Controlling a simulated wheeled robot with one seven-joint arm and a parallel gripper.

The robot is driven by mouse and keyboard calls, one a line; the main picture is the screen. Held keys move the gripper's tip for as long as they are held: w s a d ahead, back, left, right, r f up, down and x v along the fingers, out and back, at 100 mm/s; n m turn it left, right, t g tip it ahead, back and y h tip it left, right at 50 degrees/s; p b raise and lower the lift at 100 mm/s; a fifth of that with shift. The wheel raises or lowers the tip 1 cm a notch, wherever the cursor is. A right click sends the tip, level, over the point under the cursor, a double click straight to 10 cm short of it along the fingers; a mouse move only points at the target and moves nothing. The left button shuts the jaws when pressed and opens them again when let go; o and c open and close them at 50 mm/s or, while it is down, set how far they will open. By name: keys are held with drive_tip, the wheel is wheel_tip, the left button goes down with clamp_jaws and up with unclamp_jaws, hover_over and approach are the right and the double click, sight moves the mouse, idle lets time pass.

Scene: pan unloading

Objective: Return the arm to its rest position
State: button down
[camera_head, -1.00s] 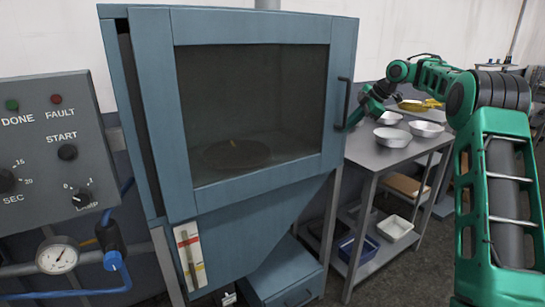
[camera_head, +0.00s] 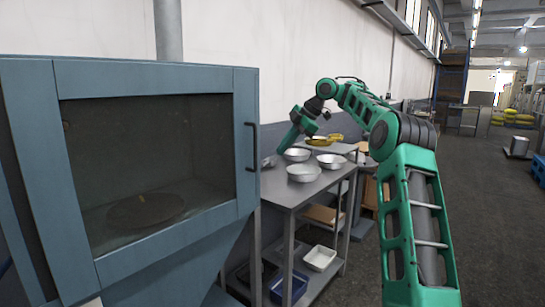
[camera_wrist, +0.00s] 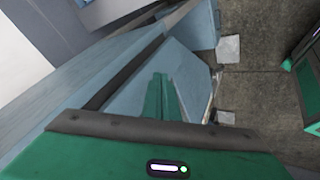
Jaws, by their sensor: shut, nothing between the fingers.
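My green arm reaches forward in the head view, raised at the elbow and bent down at its end. My gripper (camera_wrist: 160,78) shows in the wrist view as slim green fingers, shut with nothing between them. In the head view its end hangs by the left edge of the metal table, near the cabinet's handle side; the fingertips are hard to make out there. The blue-grey cabinet (camera_head: 152,77) stands at the left with its window. Its panels also fill much of the wrist view (camera_wrist: 110,65).
The metal table (camera_head: 283,190) carries several bowls, with a white bin (camera_head: 320,258) and a blue bin (camera_head: 289,287) on its lower shelf. The black door handle (camera_head: 251,147) sticks out from the cabinet. Open floor (camera_head: 490,230) lies at the right.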

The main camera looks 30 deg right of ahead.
drive_tip(key=s+a+f+m+g+h, duration=0.1)
drive_tip(key=s+a+f+m, duration=0.1)
drive_tip(key=s+a+m, duration=0.3)
drive_tip(key=s+a+f+m+g+h, duration=0.1)
drive_tip(key=s+a+f+m, duration=0.2)
drive_tip(key=s, duration=0.4)
drive_tip(key=s+f+m+g+h, duration=0.1)
drive_tip(key=s+f+m, duration=0.4)
drive_tip(key=s, duration=0.9)
drive_tip(key=s+d+f+m+g, duration=0.1)
drive_tip(key=s+f+m, duration=0.4)
drive_tip(key=s, duration=0.9)
drive_tip(key=s+d+f+m+g+h, duration=0.1)
drive_tip(key=s+f+m, duration=0.5)
drive_tip(key=s, duration=0.8)
drive_tip(key=shift+f+h, duration=0.3)
